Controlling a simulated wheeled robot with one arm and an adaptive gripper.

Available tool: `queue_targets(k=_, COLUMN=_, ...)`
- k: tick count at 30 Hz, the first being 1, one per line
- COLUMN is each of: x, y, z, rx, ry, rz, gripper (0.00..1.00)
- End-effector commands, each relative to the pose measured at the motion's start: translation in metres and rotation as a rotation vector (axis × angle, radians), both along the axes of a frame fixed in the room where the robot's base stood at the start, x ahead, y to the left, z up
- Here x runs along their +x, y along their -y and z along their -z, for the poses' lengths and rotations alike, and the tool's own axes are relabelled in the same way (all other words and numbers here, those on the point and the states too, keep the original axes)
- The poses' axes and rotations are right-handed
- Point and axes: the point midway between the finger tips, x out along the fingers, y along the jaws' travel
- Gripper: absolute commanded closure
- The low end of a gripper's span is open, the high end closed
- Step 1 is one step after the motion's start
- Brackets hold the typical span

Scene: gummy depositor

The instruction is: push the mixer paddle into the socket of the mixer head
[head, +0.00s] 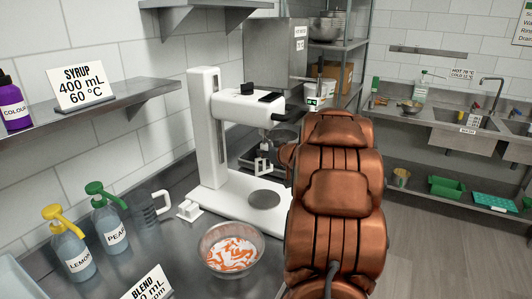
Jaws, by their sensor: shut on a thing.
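The white mixer (207,130) stands on the steel counter, its mixer head (245,108) reaching out to the right from the column. The mixer paddle (262,165), a small pale frame shape, is upright below the head and above the round grey plate of the mixer base (264,199). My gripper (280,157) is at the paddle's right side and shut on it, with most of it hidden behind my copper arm. The paddle's top is close under the head, but I cannot tell whether it is in the socket.
A steel bowl (203,240) with orange and white contents stands in front of the mixer base. Pump bottles (74,255), a clear jug (150,208) and a BLEND sign (150,288) are to the left. A shelf (100,110) overhangs the counter. A sink (465,120) is far right.

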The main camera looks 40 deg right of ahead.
Motion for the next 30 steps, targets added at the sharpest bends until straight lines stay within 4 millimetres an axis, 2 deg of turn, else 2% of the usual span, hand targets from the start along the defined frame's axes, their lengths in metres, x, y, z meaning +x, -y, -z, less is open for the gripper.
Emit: queue_targets(k=30, x=0.000, y=0.000, z=-0.024, rx=0.000, ry=0.000, rz=0.000, gripper=1.00)
